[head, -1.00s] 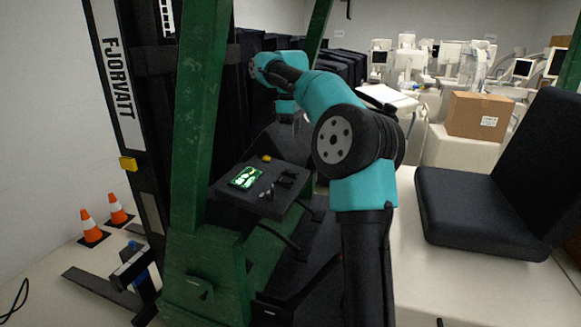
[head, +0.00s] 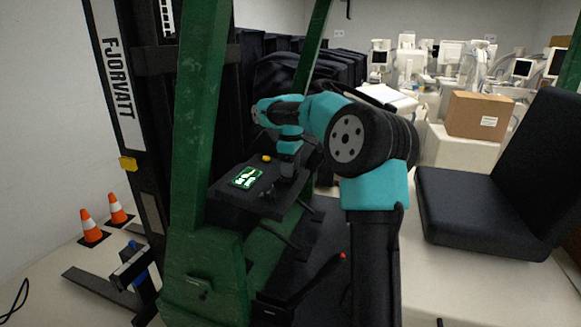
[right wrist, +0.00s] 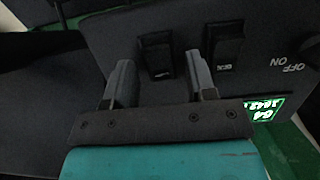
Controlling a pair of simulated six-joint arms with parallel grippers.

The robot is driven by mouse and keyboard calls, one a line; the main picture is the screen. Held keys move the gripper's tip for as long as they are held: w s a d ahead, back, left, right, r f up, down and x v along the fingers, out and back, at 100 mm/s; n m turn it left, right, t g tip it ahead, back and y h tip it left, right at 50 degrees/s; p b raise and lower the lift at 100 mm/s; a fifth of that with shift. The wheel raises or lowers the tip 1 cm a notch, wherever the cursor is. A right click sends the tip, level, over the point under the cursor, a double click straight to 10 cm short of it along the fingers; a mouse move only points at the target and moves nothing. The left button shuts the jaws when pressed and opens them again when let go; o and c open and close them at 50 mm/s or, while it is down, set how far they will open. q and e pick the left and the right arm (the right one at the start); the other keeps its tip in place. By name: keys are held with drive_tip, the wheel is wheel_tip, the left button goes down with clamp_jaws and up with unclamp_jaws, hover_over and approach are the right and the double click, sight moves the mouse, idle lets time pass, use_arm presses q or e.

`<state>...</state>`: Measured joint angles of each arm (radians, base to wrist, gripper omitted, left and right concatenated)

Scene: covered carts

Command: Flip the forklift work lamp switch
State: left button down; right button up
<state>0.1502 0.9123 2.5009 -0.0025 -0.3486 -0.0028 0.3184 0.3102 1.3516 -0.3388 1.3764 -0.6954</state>
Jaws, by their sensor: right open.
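The dark control panel (head: 235,207) on the forklift carries a lit green display (head: 245,178) and black switches. My right gripper (head: 287,172) is over the panel's right part and hides the switches there in the head view. In the right wrist view, my right gripper (right wrist: 158,62) is open, with a black rocker switch (right wrist: 157,53) showing between its fingers. A second rocker switch (right wrist: 225,46) is just right of the right finger. I cannot tell whether a finger touches either switch, or which one is the work lamp's. My left gripper is out of view.
A yellow button (head: 266,158) sits at the panel's far edge. A green post (head: 198,120) stands close to the panel's left. A black lever with a red tip (head: 343,255) is below. A black seat (head: 475,210) is at the right. OFF and ON lettering (right wrist: 285,65) marks the panel.

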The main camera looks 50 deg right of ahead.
drive_tip(key=shift+c, duration=0.4)
drive_tip(key=c, duration=0.8)
drive_tip(key=shift+s+d+t+y, duration=0.1)
drive_tip(key=shift+s+t+y, duration=0.2)
drive_tip(key=shift+t, duration=0.4)
drive_tip(key=shift+c, duration=0.2)
drive_tip(key=shift+s+f+t+y, duration=0.1)
drive_tip(key=shift+t+y, duration=0.5)
drive_tip(key=shift+t, duration=0.6)
drive_tip(key=o, duration=0.9)
